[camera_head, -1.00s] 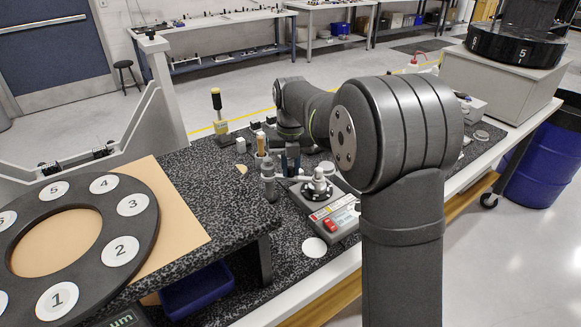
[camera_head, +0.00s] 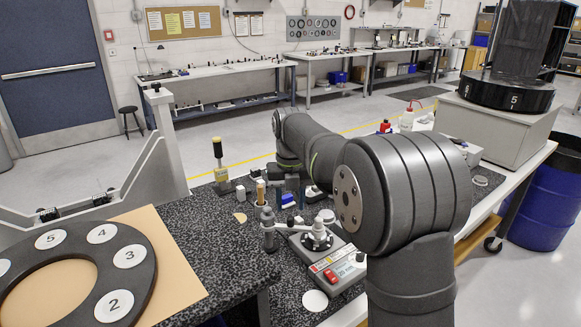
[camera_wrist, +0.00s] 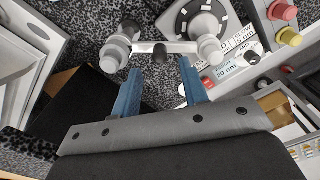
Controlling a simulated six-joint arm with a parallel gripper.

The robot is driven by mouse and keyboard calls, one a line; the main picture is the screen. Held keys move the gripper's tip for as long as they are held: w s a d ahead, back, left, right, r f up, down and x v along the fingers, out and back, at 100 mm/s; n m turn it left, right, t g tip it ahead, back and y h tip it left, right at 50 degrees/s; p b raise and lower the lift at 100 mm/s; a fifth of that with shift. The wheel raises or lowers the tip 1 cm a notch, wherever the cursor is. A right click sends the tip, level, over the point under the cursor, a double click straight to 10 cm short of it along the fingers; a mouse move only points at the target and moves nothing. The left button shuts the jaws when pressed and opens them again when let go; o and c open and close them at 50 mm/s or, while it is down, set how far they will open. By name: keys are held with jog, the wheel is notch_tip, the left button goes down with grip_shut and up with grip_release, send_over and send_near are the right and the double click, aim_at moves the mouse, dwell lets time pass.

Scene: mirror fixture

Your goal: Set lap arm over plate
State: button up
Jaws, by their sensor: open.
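The lap plate (camera_head: 317,241) is a dark disc with pale marks on top of a grey machine. It also shows in the wrist view (camera_wrist: 179,28). The lap arm is a light bar (camera_wrist: 168,47) running from a grey pivot post (camera_head: 268,232) to the plate's side. Its free end, beside a pale knob (camera_wrist: 204,24), overlaps the plate in the wrist view; contact cannot be told. My gripper (camera_wrist: 160,70) is open, its two blue fingers apart and pointing toward the bar, with nothing between them.
The machine has a red switch (camera_head: 330,276) and a label. A numbered ring (camera_head: 140,284) lies on the left bench. A white disc (camera_head: 315,300) lies in front.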

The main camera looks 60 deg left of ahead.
aim_at(291, 218)
notch_tip(291, 218, up, 12)
jog(key=shift+r, duration=0.25)
jog(key=shift+f, duration=0.1)
jog(key=c, duration=0.5)
jog(key=shift+d+f+t, duration=0.2)
jog(key=shift+f+t, duration=0.05)
jog(key=shift+t, duration=0.05)
jog(key=c, duration=0.4)
jog(key=d+f+m+t, duration=0.1)
jog(key=f, duration=0.1)
jog(key=d+f+m+t+y, duration=0.1)
jog(key=d+f+t, duration=0.1)
jog(key=d+f+m+t+y, duration=0.1)
jog(key=f, duration=0.1)
jog(key=shift+s+d+t, duration=0.15)
jog(key=shift+d+t, duration=0.15)
jog(key=shift+d, duration=0.05)
grip_shut()
jog(key=s+d+f+t+y, duration=0.1)
jog(key=s+d+f+y, duration=0.3)
jog(key=s+d+f, duration=0.1)
jog(key=x, duration=1)
jog(key=shift+a, duration=0.2)
